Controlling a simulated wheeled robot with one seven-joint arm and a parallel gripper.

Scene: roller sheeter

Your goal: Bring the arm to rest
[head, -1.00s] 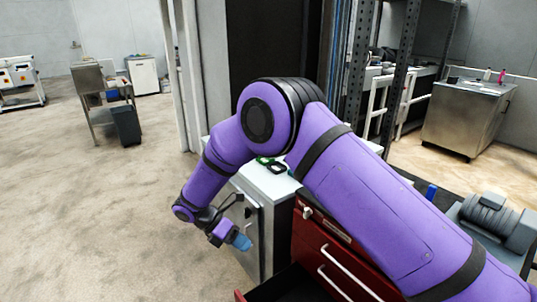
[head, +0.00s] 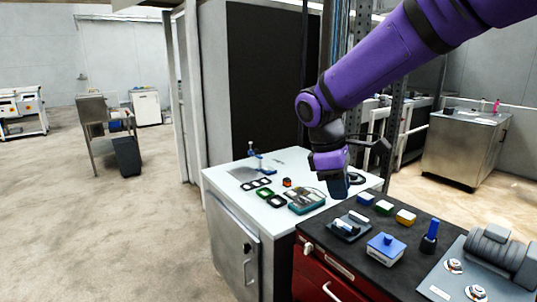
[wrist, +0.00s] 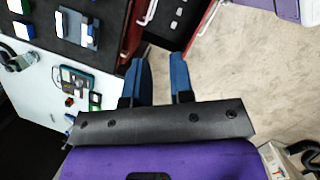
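My purple arm (head: 400,55) reaches in from the upper right in the head view. Its gripper (head: 338,190) points down over the gap between the white cabinet and the red drawer cabinet. In the wrist view two blue fingers (wrist: 160,75) stand apart with nothing between them, so the gripper is open and empty. It appears above the worktops and apart from them.
The white cabinet (head: 222,180) carries frames and a teal-edged device (head: 307,201). The red cabinet's black top (head: 345,258) holds a blue-lidded box (head: 385,249) and several small blocks. An open drawer (wrist: 172,22) shows in the wrist view. Open floor (head: 100,235) lies left.

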